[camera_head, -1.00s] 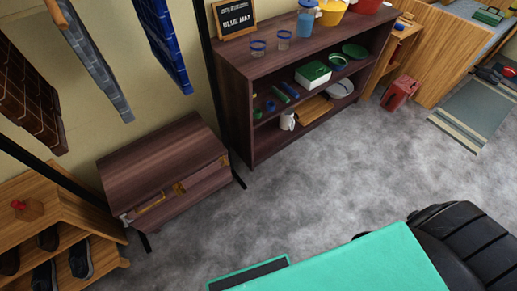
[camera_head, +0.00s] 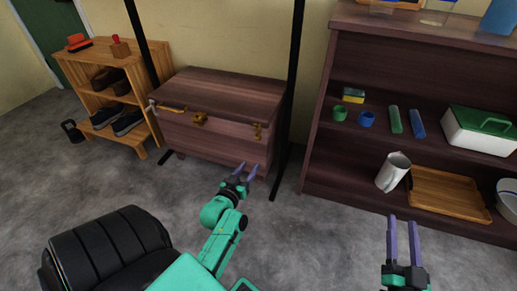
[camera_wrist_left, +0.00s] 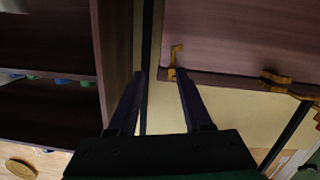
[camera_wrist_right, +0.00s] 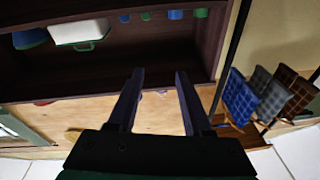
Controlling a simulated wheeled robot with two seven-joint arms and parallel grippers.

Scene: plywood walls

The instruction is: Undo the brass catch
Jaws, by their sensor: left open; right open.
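A dark wooden chest (camera_head: 225,92) with a closed lid stands against the wall in the head view. A brass catch (camera_head: 200,118) sits on the middle of its front; in the left wrist view a brass piece that looks like it (camera_wrist_left: 275,78) is at the right. My right gripper (camera_head: 403,220) is open and empty before the shelf.
Black posts (camera_head: 290,95) flank the chest. A wooden shoe rack (camera_head: 140,153) is at left.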

